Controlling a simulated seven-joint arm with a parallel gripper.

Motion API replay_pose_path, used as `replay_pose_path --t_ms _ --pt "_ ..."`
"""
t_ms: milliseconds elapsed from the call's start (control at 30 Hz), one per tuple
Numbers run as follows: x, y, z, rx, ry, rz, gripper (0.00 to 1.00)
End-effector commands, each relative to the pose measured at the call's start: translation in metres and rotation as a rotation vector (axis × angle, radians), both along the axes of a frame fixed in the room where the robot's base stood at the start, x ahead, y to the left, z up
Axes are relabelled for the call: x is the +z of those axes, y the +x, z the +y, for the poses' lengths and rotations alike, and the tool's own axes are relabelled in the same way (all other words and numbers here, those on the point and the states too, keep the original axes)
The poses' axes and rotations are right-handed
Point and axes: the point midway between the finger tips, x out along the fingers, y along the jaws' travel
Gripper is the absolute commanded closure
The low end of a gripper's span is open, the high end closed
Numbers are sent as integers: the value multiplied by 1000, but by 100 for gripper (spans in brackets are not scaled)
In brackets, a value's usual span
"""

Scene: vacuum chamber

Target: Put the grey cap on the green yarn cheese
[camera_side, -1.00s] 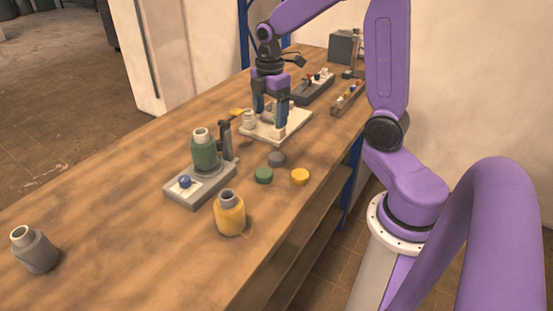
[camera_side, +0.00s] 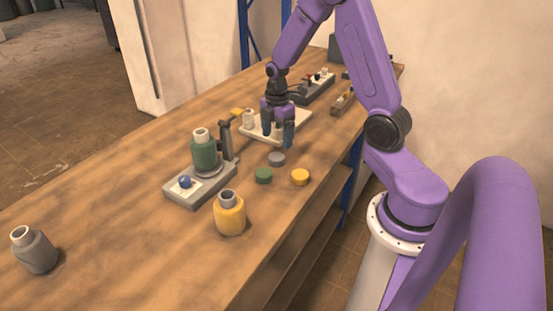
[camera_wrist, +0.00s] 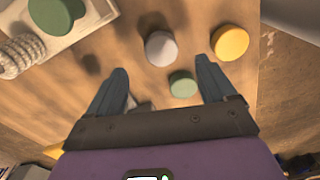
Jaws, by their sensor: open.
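The grey cap (camera_side: 276,159) lies on the bench, just behind the green cap (camera_side: 263,176) and yellow cap (camera_side: 300,177). The green yarn cheese (camera_side: 204,153) stands upright on a grey device, its pale tube top bare. My gripper (camera_side: 278,138) is open and empty, above the bench between the white tray and the caps. In the wrist view the grey cap (camera_wrist: 160,48) appears beyond the fingertips, between my gripper's fingers (camera_wrist: 160,78) and apart from them.
A grey device (camera_side: 200,186) with a blue knob and dark post bears the cheese. A yellow cheese (camera_side: 229,214) stands in front, a grey one (camera_side: 34,250) at far left. The white tray (camera_side: 296,124) lies behind. Wood between device and grey cheese is clear.

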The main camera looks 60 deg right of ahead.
Motion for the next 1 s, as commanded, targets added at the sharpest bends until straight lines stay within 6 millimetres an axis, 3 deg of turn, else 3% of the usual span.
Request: replay_pose_path --t_ms 333,700,1000 --pt "-24 -1 1 1 0 2 16" --pt "-66 -1 2 1 0 2 16" --pt "-69 -1 2 0 0 -1 16"
